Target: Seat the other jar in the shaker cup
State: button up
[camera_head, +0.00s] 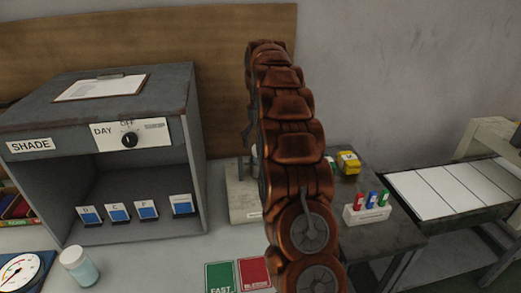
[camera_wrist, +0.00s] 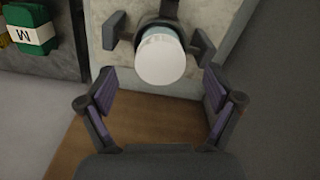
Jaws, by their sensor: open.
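A jar with a white lid and pale blue contents (camera_head: 80,267) stands upright at the lower left in the head view, in front of the grey booth. A second white-lidded jar (camera_wrist: 160,60) shows from above in the wrist view, between two dark prongs of the shaker (camera_wrist: 116,32). Its base is hidden, so its depth in the cup cannot be told. My gripper (camera_wrist: 158,84) is open, its fingers apart on either side and just short of this jar. In the head view my arm hides the gripper and much of the shaker (camera_head: 241,200).
The grey booth (camera_head: 190,100) stands at the left with several blue cards inside. A dial gauge (camera_head: 20,272) is beside the near jar. Green and red cards (camera_head: 219,277) lie at the front. A dark side table (camera_head: 375,235) at right holds a small rack (camera_head: 366,214) and wrapped bundles.

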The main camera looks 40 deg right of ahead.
jog(key=shift+r, duration=3.15)
